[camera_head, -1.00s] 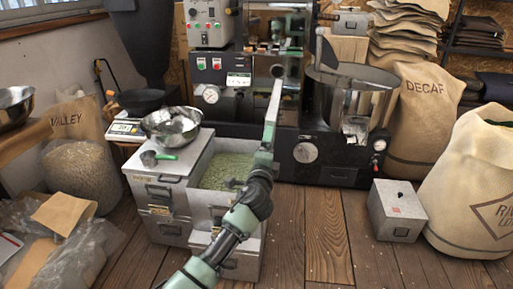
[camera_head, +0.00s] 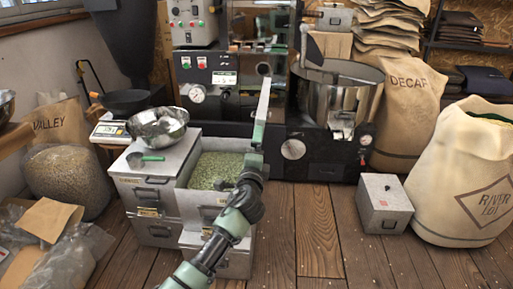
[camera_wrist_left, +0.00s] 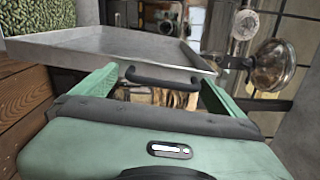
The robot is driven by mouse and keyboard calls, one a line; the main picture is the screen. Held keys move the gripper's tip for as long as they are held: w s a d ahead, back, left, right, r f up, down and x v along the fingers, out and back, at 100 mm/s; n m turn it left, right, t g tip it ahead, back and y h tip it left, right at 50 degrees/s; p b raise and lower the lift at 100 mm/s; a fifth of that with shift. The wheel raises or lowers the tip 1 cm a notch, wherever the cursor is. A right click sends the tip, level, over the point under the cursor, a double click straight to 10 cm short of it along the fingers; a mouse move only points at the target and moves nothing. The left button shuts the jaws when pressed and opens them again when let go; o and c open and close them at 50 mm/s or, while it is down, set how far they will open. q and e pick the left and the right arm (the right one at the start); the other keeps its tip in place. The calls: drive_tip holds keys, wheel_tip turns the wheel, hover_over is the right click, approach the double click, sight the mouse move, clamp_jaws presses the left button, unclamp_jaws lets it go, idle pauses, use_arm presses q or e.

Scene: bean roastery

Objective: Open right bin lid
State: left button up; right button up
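The right bin (camera_head: 205,207) is open and full of green beans (camera_head: 215,170). Its grey lid (camera_head: 262,104) stands nearly upright along the bin's right side, seen almost edge-on in the head view. In the left wrist view the lid (camera_wrist_left: 105,44) shows as a shallow rimmed tray, with the beans (camera_wrist_left: 35,22) at upper left. My left gripper (camera_head: 256,160) is at the lower part of the lid. In the wrist view its green fingers (camera_wrist_left: 158,88) are spread wide, with a black handle (camera_wrist_left: 162,76) between them and not clamped. My right gripper is not in view.
A closed bin beside it carries a steel bowl (camera_head: 158,128) and a green-handled scoop (camera_head: 146,159). The roaster (camera_head: 290,149) stands behind. A grey box (camera_head: 384,205) and filled sacks (camera_head: 468,180) stand at right. Wooden floor between bins and box is clear.

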use_arm(q)
drive_tip(key=s+p, duration=0.1)
drive_tip(key=s, duration=0.6)
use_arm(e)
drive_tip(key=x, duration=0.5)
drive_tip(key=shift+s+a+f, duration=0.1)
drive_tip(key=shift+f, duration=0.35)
